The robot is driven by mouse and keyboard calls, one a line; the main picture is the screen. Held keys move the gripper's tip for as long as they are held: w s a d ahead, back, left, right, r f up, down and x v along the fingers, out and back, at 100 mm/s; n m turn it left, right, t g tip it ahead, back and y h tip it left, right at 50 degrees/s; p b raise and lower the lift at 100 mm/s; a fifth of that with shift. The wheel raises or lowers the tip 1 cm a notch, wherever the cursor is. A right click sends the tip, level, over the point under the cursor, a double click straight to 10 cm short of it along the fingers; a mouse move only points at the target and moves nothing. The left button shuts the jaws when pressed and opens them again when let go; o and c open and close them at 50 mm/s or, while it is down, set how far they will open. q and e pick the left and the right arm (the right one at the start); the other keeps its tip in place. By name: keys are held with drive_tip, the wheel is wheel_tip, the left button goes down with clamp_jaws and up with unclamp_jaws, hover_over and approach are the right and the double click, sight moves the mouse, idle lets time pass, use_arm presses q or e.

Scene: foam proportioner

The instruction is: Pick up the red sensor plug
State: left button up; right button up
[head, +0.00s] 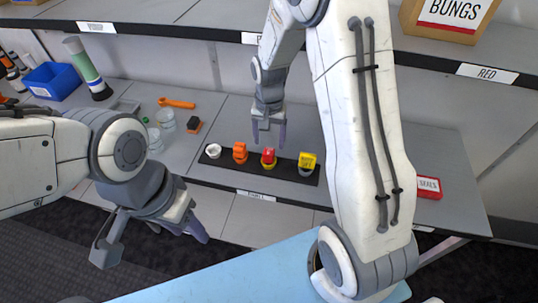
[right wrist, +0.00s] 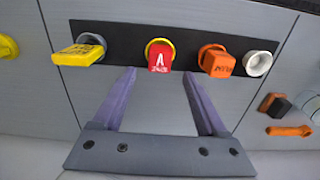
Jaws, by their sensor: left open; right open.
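The red sensor plug (head: 268,156) sits in a yellow ring on a black strip (head: 225,167) on the shelf. In the right wrist view the red plug (right wrist: 158,57) shows a letter A and stands between the lines of my fingers, beyond their tips. My right gripper (head: 268,138) is open and empty, just behind and above the red plug in the head view; it also shows in the right wrist view (right wrist: 160,75). My left gripper (head: 155,245) is open and empty, low at the left, away from the shelf.
On the strip, an orange plug (head: 240,151) and a white ring (head: 213,151) are left of the red plug; a yellow plug (head: 307,160) is right. An orange wrench (head: 177,103), a blue bin (head: 52,81) and a red SEALS box (head: 428,187) are also on the shelf.

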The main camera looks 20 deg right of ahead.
sight(269, 150)
drive_tip(key=f, duration=0.2)
drive_tip(key=f+p, duration=0.1)
drive_tip(key=shift+s+a+f, duration=0.1)
drive_tip(key=shift+s+f, duration=0.15)
drive_tip(key=shift+f, duration=0.15)
drive_tip(key=shift+w+f, duration=0.1)
drive_tip(key=shift+f, duration=0.5)
clamp_jaws()
drive_tip(key=shift+r, duration=0.1)
